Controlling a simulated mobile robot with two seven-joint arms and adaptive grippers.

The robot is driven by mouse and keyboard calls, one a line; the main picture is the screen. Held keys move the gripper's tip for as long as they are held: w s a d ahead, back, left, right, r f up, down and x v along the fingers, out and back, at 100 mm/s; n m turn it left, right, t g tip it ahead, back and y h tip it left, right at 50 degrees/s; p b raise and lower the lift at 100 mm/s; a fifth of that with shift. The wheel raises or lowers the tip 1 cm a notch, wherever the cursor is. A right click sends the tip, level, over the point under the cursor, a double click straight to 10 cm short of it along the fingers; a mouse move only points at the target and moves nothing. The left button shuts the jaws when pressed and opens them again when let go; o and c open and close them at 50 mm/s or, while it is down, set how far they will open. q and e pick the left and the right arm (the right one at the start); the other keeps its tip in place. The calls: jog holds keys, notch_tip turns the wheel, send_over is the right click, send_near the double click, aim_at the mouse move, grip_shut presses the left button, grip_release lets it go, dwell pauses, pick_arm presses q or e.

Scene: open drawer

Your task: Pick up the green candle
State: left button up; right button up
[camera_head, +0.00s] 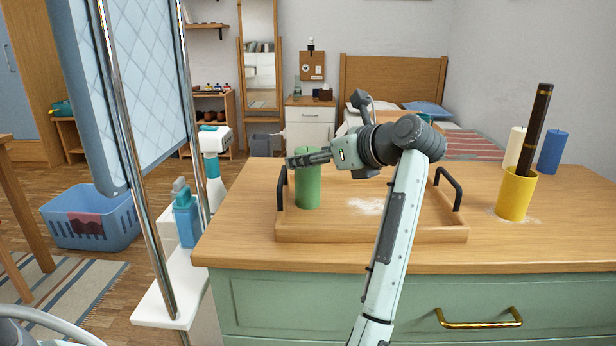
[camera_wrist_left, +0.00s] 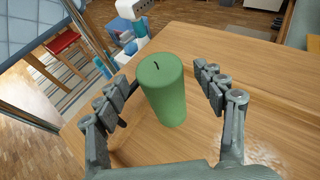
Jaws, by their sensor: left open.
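The green candle (camera_head: 308,187) stands upright at the left end of the wooden tray (camera_head: 370,235) on the counter, just inside the left black handle. My left gripper (camera_head: 306,158) reaches across the tray to the candle's upper part, with a finger in front of it. In the left wrist view the green candle (camera_wrist_left: 163,92) stands between the fingers of my left gripper (camera_wrist_left: 164,76), its dark wick visible. The fingers are open, with a visible gap on each side of the candle. My right gripper is not in view.
A yellow cup (camera_head: 515,195) holding a tall dark object stands to the right of the tray. White (camera_head: 514,147) and blue (camera_head: 551,153) candles stand behind it. A quilted blue board (camera_head: 130,75) on metal poles rises at the left. The tray's middle holds only a whitish patch.

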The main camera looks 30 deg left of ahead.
pick_arm(q)
jog(key=shift+x, duration=1.15)
jog(key=c, duration=1.5)
jog(key=shift+o, duration=0.2)
jog(key=shift+r, duration=0.1)
